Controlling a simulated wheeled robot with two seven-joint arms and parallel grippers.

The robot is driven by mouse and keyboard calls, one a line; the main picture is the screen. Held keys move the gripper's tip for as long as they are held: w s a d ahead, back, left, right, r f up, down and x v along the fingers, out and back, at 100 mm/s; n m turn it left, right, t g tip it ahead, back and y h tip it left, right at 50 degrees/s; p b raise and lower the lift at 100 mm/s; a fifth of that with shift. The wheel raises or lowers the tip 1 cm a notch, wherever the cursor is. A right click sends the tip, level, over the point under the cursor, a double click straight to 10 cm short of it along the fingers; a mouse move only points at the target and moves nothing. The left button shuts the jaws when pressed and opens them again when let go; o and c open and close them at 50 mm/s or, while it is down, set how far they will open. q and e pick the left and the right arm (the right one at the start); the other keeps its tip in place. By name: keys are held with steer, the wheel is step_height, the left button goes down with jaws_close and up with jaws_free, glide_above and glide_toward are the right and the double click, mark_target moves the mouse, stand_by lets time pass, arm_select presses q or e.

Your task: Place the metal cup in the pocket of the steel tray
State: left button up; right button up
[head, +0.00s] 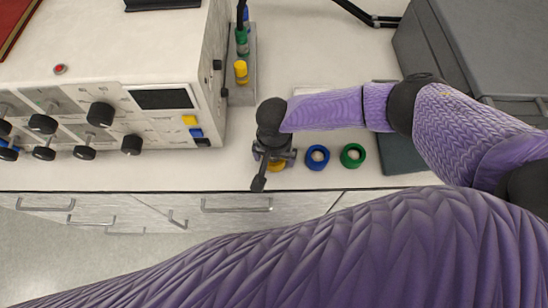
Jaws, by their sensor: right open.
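My right gripper (274,156) points down over the front part of the white bench, its dark jaws open. A yellow ring-shaped piece (278,166) shows partly beneath it; the gripper hides the rest. I cannot make out a metal cup; anything directly under the gripper is hidden. A narrow grey metal tray (244,99), possibly the steel tray, stands beside the instrument box, behind the gripper. It holds a green piece (242,42) and a yellow piece (240,72). I cannot tell which pockets are empty. My left gripper is not in view.
A blue ring (317,166) and a green ring (353,164) lie right of my right gripper. The white instrument box (160,60) with black knobs fills the left. A large grey case (470,45) stands at the right. Drawers (236,205) lie below the bench edge.

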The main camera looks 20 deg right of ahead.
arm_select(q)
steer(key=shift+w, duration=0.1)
arm_select(e)
steer(key=shift+r, duration=0.1)
steer(key=shift+c, duration=0.3)
jaws_close()
arm_select(q)
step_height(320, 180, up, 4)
steer(key=p, duration=0.4)
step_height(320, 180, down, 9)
steer(key=b, duration=0.9)
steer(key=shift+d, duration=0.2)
arm_select(e)
steer(key=d+r+n, duration=0.2)
steer(key=r, duration=0.7)
steer(key=w+d+r+n, duration=0.1)
steer(key=d+r+n, duration=0.1)
steer(key=r, duration=0.7)
steer(key=shift+d+r+n, duration=0.35)
steer(key=shift+d+n, duration=0.05)
steer(key=shift+n, duration=0.3)
